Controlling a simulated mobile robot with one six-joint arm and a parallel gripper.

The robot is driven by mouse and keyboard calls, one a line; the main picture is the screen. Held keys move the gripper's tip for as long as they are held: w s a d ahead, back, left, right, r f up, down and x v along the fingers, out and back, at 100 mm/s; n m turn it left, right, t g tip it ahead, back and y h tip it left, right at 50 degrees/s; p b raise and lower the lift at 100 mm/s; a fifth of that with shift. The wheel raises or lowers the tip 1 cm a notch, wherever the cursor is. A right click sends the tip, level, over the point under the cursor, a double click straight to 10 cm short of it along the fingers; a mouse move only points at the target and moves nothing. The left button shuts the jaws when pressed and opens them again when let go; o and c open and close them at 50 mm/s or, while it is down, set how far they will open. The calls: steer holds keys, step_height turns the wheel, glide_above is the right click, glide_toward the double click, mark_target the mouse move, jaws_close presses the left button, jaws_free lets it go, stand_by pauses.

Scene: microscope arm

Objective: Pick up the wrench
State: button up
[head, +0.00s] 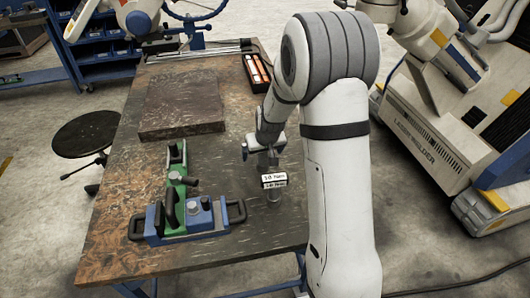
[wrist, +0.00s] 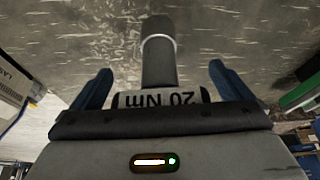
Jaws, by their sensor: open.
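My gripper (wrist: 162,84) is open, with its two dark blue fingers spread apart in the wrist view. Between them is a white label reading "20 Nm" (wrist: 160,98), upside down, with a grey cylinder (wrist: 158,55) with a pale ring beyond it. This looks like the wrench, but its full shape is hidden. In the head view the label (head: 274,181) and a short grey cylinder (head: 273,195) show just below my gripper, over the right part of the table. I cannot tell whether the fingers touch it.
A blue fixture (head: 207,222) with black side handles and a green clamp (head: 175,195) stands left of my gripper on the worn table (head: 120,230). A dark slab (head: 182,103) and a black tray of orange items (head: 258,72) lie farther back. A white machine (head: 430,140) stands right.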

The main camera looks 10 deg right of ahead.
steer(key=shift+f, duration=0.15)
steer(key=shift+c, duration=0.5)
steer(key=c, duration=1.3)
steer(key=shift+o, duration=0.2)
